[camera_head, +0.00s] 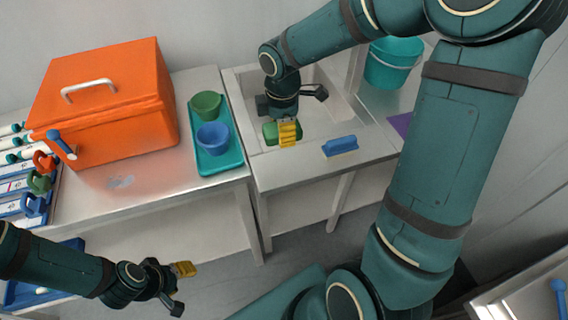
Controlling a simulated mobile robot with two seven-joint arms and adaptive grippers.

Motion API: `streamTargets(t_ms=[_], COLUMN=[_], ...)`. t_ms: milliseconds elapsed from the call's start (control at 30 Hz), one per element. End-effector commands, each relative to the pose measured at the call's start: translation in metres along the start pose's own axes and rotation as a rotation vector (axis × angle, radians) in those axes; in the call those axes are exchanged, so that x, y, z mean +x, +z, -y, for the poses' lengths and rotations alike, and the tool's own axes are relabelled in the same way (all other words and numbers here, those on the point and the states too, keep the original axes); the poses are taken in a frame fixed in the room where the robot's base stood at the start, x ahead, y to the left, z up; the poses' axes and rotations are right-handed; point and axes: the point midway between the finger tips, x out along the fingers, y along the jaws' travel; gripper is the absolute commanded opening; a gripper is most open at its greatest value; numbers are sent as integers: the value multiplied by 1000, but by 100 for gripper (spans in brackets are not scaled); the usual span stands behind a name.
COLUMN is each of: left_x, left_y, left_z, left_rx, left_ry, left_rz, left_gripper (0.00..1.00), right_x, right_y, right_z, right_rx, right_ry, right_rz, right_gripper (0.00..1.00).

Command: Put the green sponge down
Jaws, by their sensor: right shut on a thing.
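The green sponge (270,132) is in the right gripper (285,131), over the basin of the white sink (327,110). The gripper points down and is shut on the sponge; its yellow finger pad covers part of it. I cannot tell whether the sponge touches the basin floor. My left gripper (181,288) is at the lower left, in front of the bench and away from the sink. Its fingers are apart and nothing shows between them.
A blue brush (340,146) lies on the sink's front ledge. Left of the sink, a teal tray (231,161) holds a green bowl (206,105) and a blue bowl (213,137). An orange box (120,115) stands further left. A teal bucket (392,68) is right of the sink.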

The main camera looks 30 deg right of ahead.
Motion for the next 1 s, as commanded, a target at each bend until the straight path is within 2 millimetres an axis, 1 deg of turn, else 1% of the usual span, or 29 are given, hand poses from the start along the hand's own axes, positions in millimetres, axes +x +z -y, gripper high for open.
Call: streamTargets(t_ms=[67, 133, 400, 667, 833, 900, 1000], left_x=[2, 5, 18, 23, 31, 33, 32], left_y=[1, 1, -1, -2, -2, -3, -3], left_z=[1, 2, 7, 8, 12, 12, 12], left_rx=[1, 1, 2, 3, 3, 3, 3], left_ry=[0, 0, 0, 0, 0, 0, 0], left_rz=[1, 1, -5, -8, -12, -13, -14], left_gripper=[47, 47, 47, 47, 47, 47, 47], right_x=[-1, 4, 50, 69, 94, 98, 98], right_y=[3, 4, 4, 4, 4, 4, 4], right_z=[0, 0, 1, 1, 1, 1, 0], right_rx=[-37, -55, -62, -61, -61, -60, -60], right_ry=[0, -2, -3, -2, -3, -2, 0], right_rz=[1, 1, 0, 0, 0, 0, -1], right_gripper=[29, 29, 29, 29, 29, 29, 29])
